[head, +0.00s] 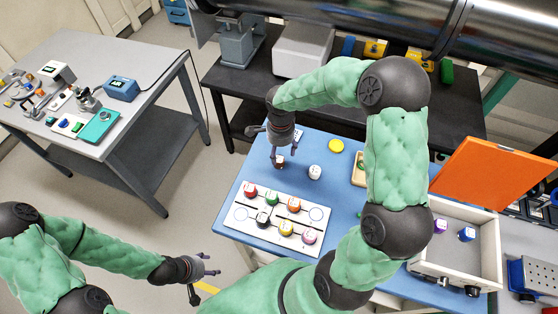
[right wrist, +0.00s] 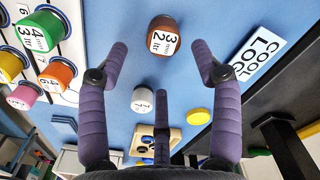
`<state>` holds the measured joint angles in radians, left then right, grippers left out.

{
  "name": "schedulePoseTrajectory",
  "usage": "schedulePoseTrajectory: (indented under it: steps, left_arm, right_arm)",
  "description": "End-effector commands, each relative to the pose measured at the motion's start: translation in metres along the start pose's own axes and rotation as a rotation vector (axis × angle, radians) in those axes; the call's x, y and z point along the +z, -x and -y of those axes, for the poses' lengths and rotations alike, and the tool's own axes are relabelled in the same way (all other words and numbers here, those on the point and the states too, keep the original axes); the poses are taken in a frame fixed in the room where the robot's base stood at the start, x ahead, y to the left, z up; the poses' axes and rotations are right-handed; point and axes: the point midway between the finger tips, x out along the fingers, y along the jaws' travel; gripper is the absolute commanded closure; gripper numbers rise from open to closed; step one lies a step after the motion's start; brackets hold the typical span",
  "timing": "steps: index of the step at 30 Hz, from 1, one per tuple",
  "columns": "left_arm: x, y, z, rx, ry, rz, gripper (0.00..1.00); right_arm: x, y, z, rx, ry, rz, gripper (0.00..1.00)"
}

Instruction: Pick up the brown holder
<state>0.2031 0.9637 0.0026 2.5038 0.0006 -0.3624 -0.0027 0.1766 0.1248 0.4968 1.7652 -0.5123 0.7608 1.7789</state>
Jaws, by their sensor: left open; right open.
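The brown holder (right wrist: 166,30) stands on the blue table in the right wrist view, with a white label on its side. In the head view the brown holder (head: 280,162) shows just below my right gripper (head: 277,150), partly covered by its fingers. My right gripper (right wrist: 160,62) is open and empty, its purple fingers spread, with the holder beyond the tips and apart from them in the wrist view. My left gripper (head: 206,281) is open and empty, out over the floor at lower left, away from the blue table.
A white holder (head: 315,172) stands right of the brown one, with a yellow disc (head: 336,146) behind. A white board (head: 239,224) carries several coloured holders. A "COOL LOG" sign (right wrist: 257,53) lies beside the brown holder. An open drawer box (head: 446,258) with an orange lid (head: 484,184) is at right.

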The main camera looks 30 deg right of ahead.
Motion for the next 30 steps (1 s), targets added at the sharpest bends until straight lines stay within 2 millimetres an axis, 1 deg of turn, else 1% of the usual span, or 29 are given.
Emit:
schedulePoseTrajectory:
  steps: [1, 8, 11, 18, 21, 26, 27, 28, 29, 30]
  left_arm:
    - [0.0, -0.002, 0.001, 0.0, 0.0, 0.0, 0.4]
    - [-0.001, -0.003, 0.001, 0.0, 0.0, -0.001, 0.4]
    - [-0.001, -0.005, 0.002, 0.0, 0.0, -0.001, 0.4]
    - [-0.001, -0.012, 0.004, 0.0, 0.0, -0.001, 0.4]
    - [-0.001, -0.012, 0.004, 0.0, 0.0, -0.001, 0.4]
    - [-0.001, -0.012, 0.004, 0.0, -0.001, -0.001, 0.4]
    - [-0.001, -0.012, 0.004, 0.0, 0.0, -0.001, 0.4]
    - [-0.001, -0.012, 0.004, 0.0, 0.0, -0.001, 0.4]
    - [-0.001, -0.012, 0.004, 0.0, 0.0, -0.001, 0.4]
    - [-0.001, -0.012, 0.004, 0.0, 0.0, -0.001, 0.4]
  right_arm:
    - [0.0, -0.006, 0.0, 0.001, 0.0, 0.001, 0.35]
    - [0.0, -0.016, 0.001, -0.001, -0.001, 0.0, 0.35]
    - [0.001, -0.026, 0.003, 0.001, 0.0, 0.0, 0.35]
    - [0.003, -0.059, 0.005, 0.001, 0.0, 0.001, 0.35]
    - [0.003, -0.063, 0.006, -0.002, -0.001, 0.001, 0.35]
    - [0.003, -0.063, 0.006, -0.003, -0.001, 0.001, 0.35]
    - [0.003, -0.063, 0.006, -0.003, 0.0, 0.001, 0.4]
    - [0.003, -0.063, 0.006, -0.003, -0.001, 0.001, 0.49]
    - [0.003, -0.063, 0.006, -0.002, -0.001, 0.001, 0.57]
    - [0.003, -0.063, 0.006, -0.002, 0.0, 0.001, 0.69]
